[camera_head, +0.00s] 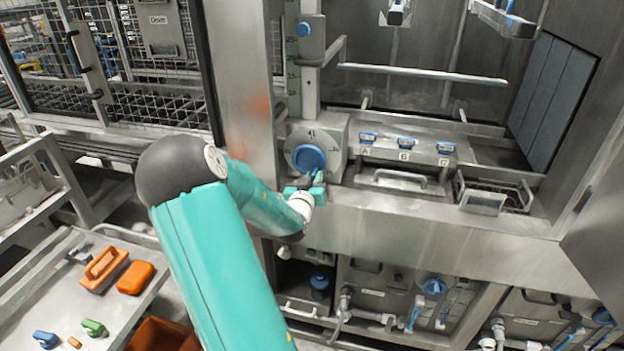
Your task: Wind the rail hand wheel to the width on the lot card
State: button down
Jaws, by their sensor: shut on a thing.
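The blue hand wheel (308,158) sits on a round grey dial plate (331,139) on the washer's front, left of the open chamber. Dark marks show at the top of the plate, too small to read surely. My gripper (314,182) is at the lower right edge of the wheel and shut on it, apparently on its grip; the fingers partly hide that spot. A pale horizontal rail (425,73) crosses the chamber. A vertical scale strip (309,85) stands above the wheel. I cannot make out a lot card.
Blue-topped fittings (404,142) marked A, B and C stand right of the wheel, with a wire basket (487,199) beyond. A side table (40,292) at lower left holds orange, blue and green items. Pipes and valves fill the space below the ledge.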

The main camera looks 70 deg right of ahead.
jog(key=shift+s, duration=0.25)
jog(key=c, duration=1.3)
grip_release()
jog(key=shift+r, duration=0.1)
jog(key=shift+w, duration=0.1)
jog(key=shift+a, duration=0.1)
jog(key=s+a, duration=0.2)
jog(key=a, duration=1.1)
jog(key=shift+a, duration=0.25)
